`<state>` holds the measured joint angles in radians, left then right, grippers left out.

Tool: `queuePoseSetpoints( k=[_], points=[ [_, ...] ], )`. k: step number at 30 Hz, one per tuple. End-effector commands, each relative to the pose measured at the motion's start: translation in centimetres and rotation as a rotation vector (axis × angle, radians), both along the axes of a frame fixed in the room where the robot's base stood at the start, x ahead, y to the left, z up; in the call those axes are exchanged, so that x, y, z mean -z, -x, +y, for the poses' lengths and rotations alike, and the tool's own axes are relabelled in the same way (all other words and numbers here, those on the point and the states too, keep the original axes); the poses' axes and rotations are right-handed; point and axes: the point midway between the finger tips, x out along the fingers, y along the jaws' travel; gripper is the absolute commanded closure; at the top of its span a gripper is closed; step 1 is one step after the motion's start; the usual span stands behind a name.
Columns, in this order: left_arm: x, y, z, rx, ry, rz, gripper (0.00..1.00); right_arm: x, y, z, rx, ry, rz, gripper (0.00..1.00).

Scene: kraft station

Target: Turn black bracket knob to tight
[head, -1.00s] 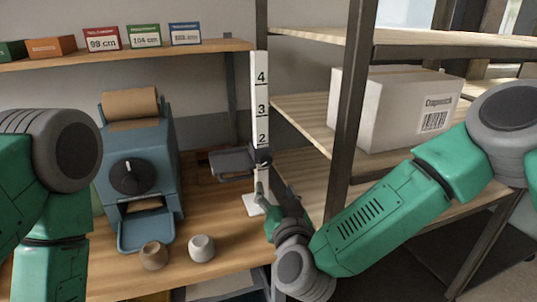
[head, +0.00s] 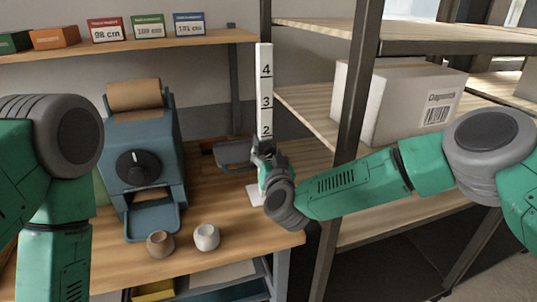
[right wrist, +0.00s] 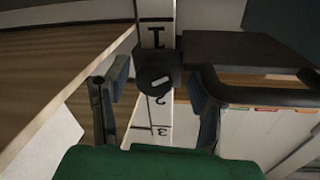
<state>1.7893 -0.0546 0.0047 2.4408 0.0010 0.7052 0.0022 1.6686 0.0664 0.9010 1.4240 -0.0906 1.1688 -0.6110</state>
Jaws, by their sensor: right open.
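The black bracket knob (right wrist: 158,76), round with a short white mark, sits on a white numbered post (right wrist: 160,16) in the right wrist view. My right gripper (right wrist: 157,82) is open, with one finger on each side of the knob; I cannot tell whether either touches it. In the head view, my right gripper (head: 264,156) is at the post (head: 265,90), below the number 2, and hides the knob. The dark bracket plate (head: 232,153) sticks out left of the post there. My left arm shows at the left edge, but its gripper is out of view.
A blue dispenser (head: 143,160) with its own black dial stands left on the wooden bench. A dark shelf upright (head: 345,110) and a white box (head: 393,105) are at the right.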

Motion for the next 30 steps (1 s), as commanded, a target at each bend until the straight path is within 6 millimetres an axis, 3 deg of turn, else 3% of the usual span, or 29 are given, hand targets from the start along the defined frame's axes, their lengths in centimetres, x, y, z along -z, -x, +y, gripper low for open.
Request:
queuePoseSetpoints(
  k=[4, 9, 20, 30],
  points=[
    [0.0, 0.0, 0.0, 0.0, 0.0, 0.0, 0.6, 0.0, 0.0, -0.1, 0.0, -0.001, 0.0, 0.49],
    [0.0, 0.0, 0.0, 0.0, 0.0, 0.0, 0.6, 0.0, 0.1, -0.3, 0.0, -0.002, 0.0, 0.99],
    [0.3, 0.0, 0.0, 0.0, 0.0, 0.0, 0.6, 0.0, 0.1, -0.1, 0.003, -0.032, 0.01, 0.99],
    [1.9, 0.0, 0.0, 0.0, 0.0, 0.0, 0.6, 0.0, 0.1, -0.2, 0.0, -0.233, 0.072, 0.99]
  ],
)
